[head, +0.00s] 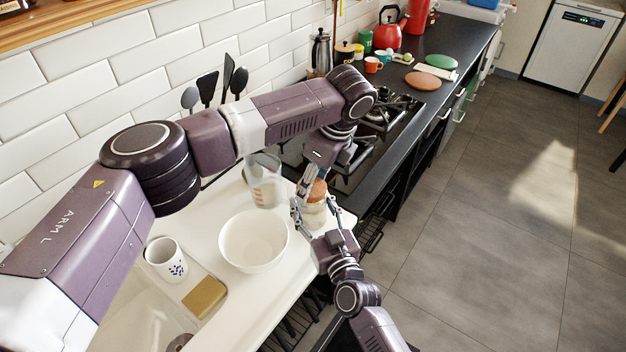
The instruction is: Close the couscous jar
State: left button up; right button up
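The couscous jar (313,217) is a small pale clear jar at the right edge of the white counter, in the middle of the head view. A brown cork-like lid (318,190) is at its top; I cannot tell whether it is seated or just above the rim. My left gripper (309,186) points down from above, with its fingers at the lid; its far finger is partly hidden, so its grip is unclear. My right gripper (315,214) comes from the front right, its fingers on both sides of the jar body, seemingly shut on it.
A white bowl (253,241) and a clear measuring jug (265,183) stand left of the jar. A patterned mug (166,259) and a sponge-coloured block (204,297) are by the sink. The gas hob (388,112) lies behind the jar.

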pick_arm(q)
jog(key=shift+f, duration=0.55)
pick_arm(e)
jog(key=shift+r, duration=0.1)
pick_arm(q)
jog(key=o, duration=0.9)
jog(key=v, duration=1.2)
pick_arm(e)
jog(key=o, duration=1.8)
